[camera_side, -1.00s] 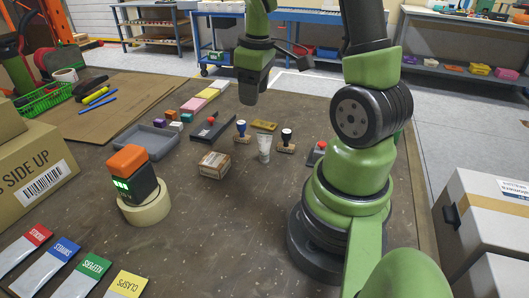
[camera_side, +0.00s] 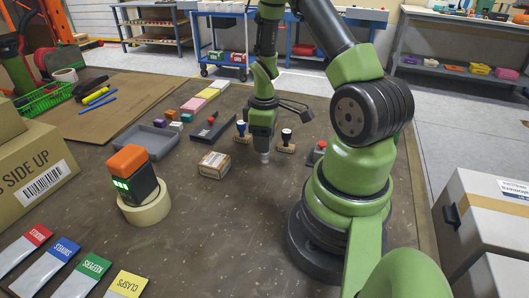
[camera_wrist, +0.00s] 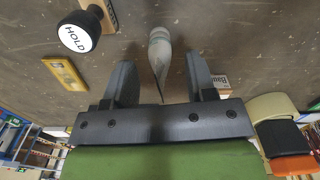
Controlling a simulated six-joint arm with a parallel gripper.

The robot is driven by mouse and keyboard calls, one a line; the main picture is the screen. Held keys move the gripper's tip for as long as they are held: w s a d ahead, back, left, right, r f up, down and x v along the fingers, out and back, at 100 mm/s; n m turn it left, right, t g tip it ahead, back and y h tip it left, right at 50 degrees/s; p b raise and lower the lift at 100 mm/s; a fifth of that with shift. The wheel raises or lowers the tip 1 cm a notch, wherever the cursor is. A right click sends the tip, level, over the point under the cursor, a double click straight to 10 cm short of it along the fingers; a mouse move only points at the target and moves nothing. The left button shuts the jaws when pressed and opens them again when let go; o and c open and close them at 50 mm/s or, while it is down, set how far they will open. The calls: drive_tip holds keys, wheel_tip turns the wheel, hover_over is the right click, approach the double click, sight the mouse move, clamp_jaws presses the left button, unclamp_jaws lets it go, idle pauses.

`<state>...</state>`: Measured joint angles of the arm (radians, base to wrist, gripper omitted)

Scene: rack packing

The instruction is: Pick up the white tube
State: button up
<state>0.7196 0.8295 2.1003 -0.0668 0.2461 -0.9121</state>
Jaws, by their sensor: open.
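The white tube (camera_wrist: 159,48) lies in the wrist view between the two dark fingers of my gripper (camera_wrist: 160,66), with a gap on each side. It has a pale green band and tapers toward my palm. My gripper is open and its fingers are apart from the tube. In the side view my gripper (camera_side: 262,138) is lowered right over the tube's spot and hides most of it. Only the tube's lower end (camera_side: 264,157) shows below.
A small carton (camera_side: 214,163) stands left.

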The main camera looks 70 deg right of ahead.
drive_tip(key=shift+f, duration=0.6)
clamp_jaws()
drive_tip(key=shift+r, duration=0.15)
